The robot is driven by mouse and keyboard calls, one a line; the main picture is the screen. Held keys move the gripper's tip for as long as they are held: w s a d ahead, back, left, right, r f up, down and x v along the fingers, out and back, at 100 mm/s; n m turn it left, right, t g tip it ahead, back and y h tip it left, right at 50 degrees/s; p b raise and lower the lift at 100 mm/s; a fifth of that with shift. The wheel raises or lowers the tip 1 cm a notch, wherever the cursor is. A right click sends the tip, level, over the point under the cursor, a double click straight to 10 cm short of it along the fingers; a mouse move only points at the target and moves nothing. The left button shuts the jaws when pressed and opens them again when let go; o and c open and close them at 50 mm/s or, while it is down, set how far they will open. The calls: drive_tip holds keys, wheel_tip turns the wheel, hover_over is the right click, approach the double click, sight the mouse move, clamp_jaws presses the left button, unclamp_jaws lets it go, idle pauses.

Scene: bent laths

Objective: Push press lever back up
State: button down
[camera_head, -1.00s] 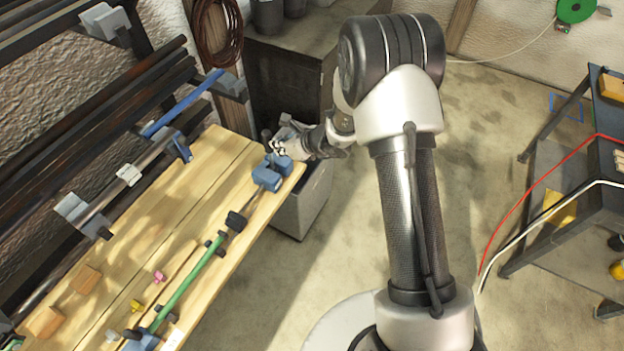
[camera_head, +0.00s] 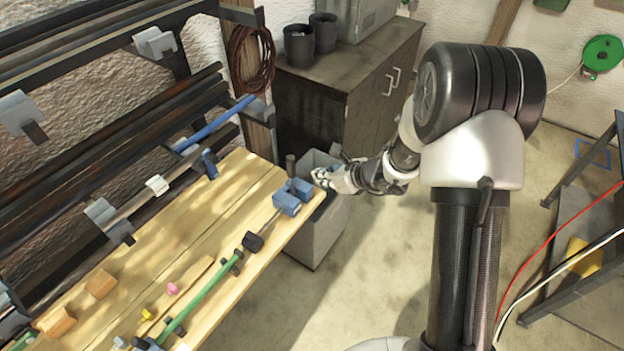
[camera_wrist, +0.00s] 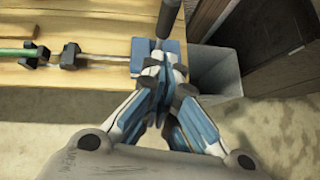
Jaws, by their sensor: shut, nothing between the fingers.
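The press is a blue block (camera_head: 289,198) at the right end of the wooden bench, with a dark lever handle (camera_head: 291,166) standing up from it. In the wrist view, the blue block (camera_wrist: 142,52) lies just beyond my fingers, and the dark lever (camera_wrist: 168,18) rises past the top edge. My gripper (camera_head: 322,177) is just right of the press in the head view, at the bench end. In the wrist view, my gripper (camera_wrist: 163,72) is shut and empty, its fingertips overlapping the block and the lever's lower part. Whether they touch cannot be told.
A green rod (camera_head: 208,296) in dark holders lies along the bench (camera_head: 215,205), with wooden blocks and small coloured knobs nearby. A grey bin (camera_head: 322,235) stands below the bench end, beside a dark cabinet (camera_head: 345,85). Open floor lies to the right.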

drive_tip(key=v, duration=0.4)
drive_tip(key=shift+w+r, duration=0.1)
drive_tip(key=shift+r, duration=0.1)
drive_tip(key=shift+r, duration=0.1)
drive_tip(key=s+a+r+n+g+b, duration=0.2)
drive_tip(key=s+a+r+n+b, duration=0.1)
drive_tip(key=s+r+n, duration=0.3)
drive_tip(key=s+a+r+n+g+b, duration=0.1)
drive_tip(key=s+a+r+n+b, duration=0.2)
drive_tip(key=s+n, duration=0.55)
drive_tip(key=s+d+f+n+h+b, duration=0.1)
drive_tip(key=s+d+n+h+b, duration=0.2)
drive_tip(key=s+d+n, duration=0.3)
drive_tip(key=s+d+f+n+h+b, duration=0.1)
drive_tip(key=s+d+n+h+b, duration=0.2)
drive_tip(key=s, duration=0.8)
drive_tip(key=d+n, duration=0.2)
drive_tip(key=n, duration=0.2)
drive_tip(key=shift+s+d+t+h+b, duration=0.3)
drive_tip(key=shift+d+h+b, duration=0.05)
drive_tip(key=shift+d+h, duration=0.05)
